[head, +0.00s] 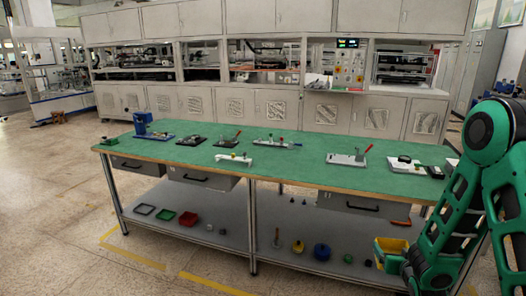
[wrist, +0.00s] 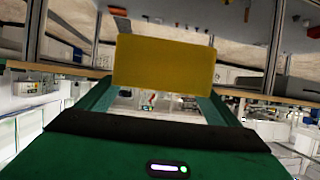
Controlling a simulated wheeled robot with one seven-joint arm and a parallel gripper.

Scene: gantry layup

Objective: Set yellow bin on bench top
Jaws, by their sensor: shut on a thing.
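The yellow bin (head: 388,246) is at the lower right of the head view, in front of the bench and below the level of its top. My gripper (head: 397,262) is shut on it. In the wrist view the yellow bin (wrist: 164,62) fills the space between the fingers, and its plain side faces the camera. The exact finger contact is hard to see. The bench top (head: 285,172) is a green surface with a wooden edge, and the bin is apart from it.
Several tools and fixtures, including a blue vise (head: 143,124) and a white fixture (head: 346,159), stand along the bench top. Its front middle is clear. The lower shelf (head: 232,222) holds a red tray (head: 188,218), a green tray (head: 166,215) and a blue round object (head: 321,252).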

